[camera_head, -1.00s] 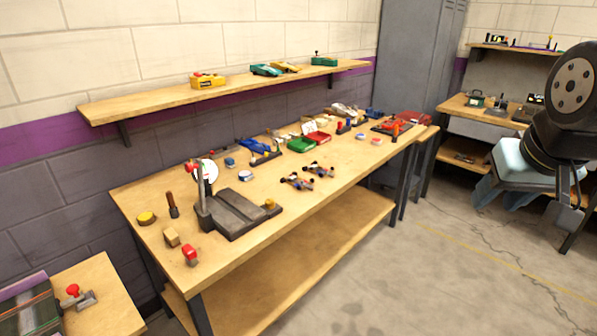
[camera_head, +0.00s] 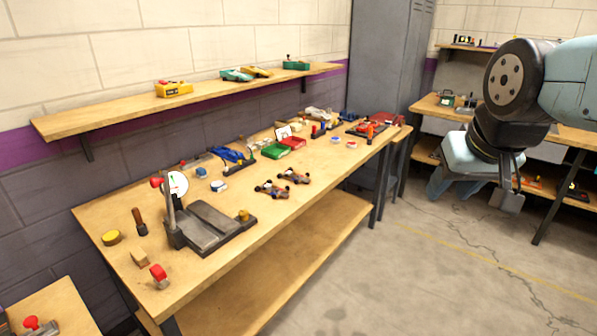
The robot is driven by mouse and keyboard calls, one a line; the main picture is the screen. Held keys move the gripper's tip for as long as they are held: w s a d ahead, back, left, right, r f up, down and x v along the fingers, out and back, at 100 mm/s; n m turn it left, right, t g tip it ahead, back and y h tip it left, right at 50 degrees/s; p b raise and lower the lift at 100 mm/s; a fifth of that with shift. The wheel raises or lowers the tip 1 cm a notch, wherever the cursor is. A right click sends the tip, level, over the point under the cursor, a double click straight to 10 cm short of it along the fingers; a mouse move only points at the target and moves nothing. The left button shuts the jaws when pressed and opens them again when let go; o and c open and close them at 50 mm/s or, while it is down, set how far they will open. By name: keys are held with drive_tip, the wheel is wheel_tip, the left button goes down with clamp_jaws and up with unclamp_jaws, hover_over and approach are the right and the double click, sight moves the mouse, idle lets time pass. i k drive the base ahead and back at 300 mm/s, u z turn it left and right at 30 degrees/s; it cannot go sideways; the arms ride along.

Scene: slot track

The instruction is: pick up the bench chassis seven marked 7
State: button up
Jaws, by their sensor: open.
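Two small dark car chassis lie side by side on the workbench (camera_head: 330,185), right of its middle. The nearer chassis (camera_head: 272,190) and the farther chassis (camera_head: 294,176) look much alike, with wheels and bits of blue and orange. No number can be read on either, so I cannot tell which is marked 7. My gripper (camera_head: 474,198) hangs at the right, over the floor and well clear of the bench. Its jaws are apart, with nothing seen between them.
A dark grey stand with a round dial (camera_head: 205,226) fills the bench's near part. A green tray (camera_head: 276,151), a red tray (camera_head: 293,142) and a blue car (camera_head: 232,154) lie behind the chassis. A wall shelf (camera_head: 210,93) runs above. Bare wood lies in front of the chassis.

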sight(289, 174)
drive_tip(key=i, duration=0.85)
drive_tip(key=u, duration=0.05)
